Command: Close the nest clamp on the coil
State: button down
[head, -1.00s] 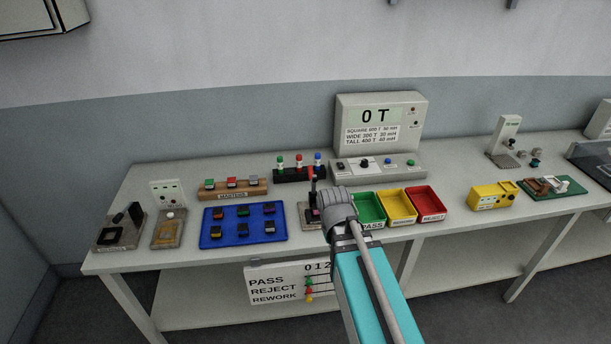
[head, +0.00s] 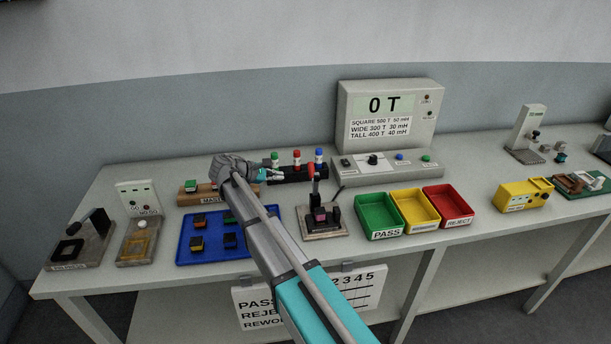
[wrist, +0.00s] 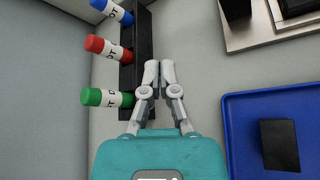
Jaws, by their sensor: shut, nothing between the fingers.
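The nest (head: 324,232) stands on the table left of the green PASS bin. A pink and dark coil (head: 319,216) sits in it. The clamp lever (head: 312,178) with its red knob stands upright above the coil. In the wrist view only a corner of what looks like the nest base (wrist: 262,35) shows, at the upper right. My gripper (head: 281,177) is left of the nest, by the front of the marker rack. Its fingers (wrist: 160,66) are together and empty, apart from the lever.
The black rack (head: 290,175) holds green, red and blue marker bottles. The blue tray (head: 185,252) with several coils lies left of the nest, partly behind my arm. The meter (head: 388,170) stands behind; PASS (head: 379,216), yellow and red bins are at right.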

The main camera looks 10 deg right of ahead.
jog(key=shift+w+a+r, duration=0.1)
jog(key=shift+w+a, duration=0.1)
jog(key=shift+w, duration=0.05)
jog(key=shift+d, duration=0.1)
jog(key=b+x, duration=0.4)
jog(key=x, duration=0.6)
jog(key=shift+s+r+p, duration=0.15)
jog(key=shift+r+p, duration=0.15)
jog(key=shift+r, duration=0.1)
jog(key=shift+s+d+r+p, duration=0.2)
jog(key=shift+s+r+p, duration=0.25)
jog(key=shift+r+p, duration=0.2)
jog(key=shift+s+d+r+p, duration=0.15)
jog(key=shift+s+r+p, duration=0.3)
jog(key=shift+r+p, duration=0.2)
jog(key=shift+d, duration=0.2)
